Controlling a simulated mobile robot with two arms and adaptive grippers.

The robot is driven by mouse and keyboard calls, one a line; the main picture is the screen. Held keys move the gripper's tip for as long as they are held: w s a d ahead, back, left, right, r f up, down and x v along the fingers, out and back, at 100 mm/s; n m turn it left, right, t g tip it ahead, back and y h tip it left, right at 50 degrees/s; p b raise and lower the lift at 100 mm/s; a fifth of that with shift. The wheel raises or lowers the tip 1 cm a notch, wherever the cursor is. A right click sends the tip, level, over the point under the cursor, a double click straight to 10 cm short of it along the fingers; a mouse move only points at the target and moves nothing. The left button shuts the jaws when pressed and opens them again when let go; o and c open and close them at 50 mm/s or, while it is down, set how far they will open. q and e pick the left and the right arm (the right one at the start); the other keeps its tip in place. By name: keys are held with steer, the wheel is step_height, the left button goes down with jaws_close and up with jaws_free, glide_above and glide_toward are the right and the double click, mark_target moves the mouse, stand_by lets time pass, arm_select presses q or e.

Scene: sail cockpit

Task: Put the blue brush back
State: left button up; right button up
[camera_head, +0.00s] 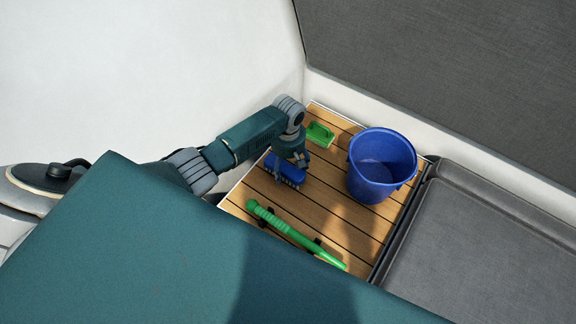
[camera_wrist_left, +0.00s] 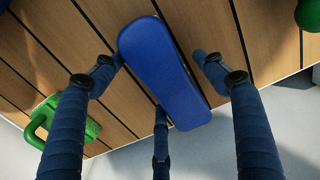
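The blue brush (camera_head: 286,172) is on or just above the slatted wooden deck, bristles downward, right under my left gripper (camera_head: 295,160). I cannot tell whether it touches the deck. In the left wrist view the smooth blue back of the brush (camera_wrist_left: 165,75) lies between the spread fingers of my left gripper (camera_wrist_left: 162,80). One finger is close to its left edge, one is over its lower edge, and the right one looks apart from it. The fingers look open around the brush. My right gripper is not in view.
A blue bucket (camera_head: 381,165) stands to the right on the deck (camera_head: 325,190). A green handled brush or scrubber (camera_head: 319,135) lies behind the gripper. A long green tool (camera_head: 290,233) lies at the front on dark supports. A grey cushion (camera_head: 470,240) borders the right side.

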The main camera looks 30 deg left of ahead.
mark_target(288, 165)
arm_select(q)
step_height(288, 165, up, 12)
steer(key=p, duration=0.1)
steer(key=shift+r+p, duration=0.2)
steer(key=shift+p, duration=0.15)
stand_by(0.7)
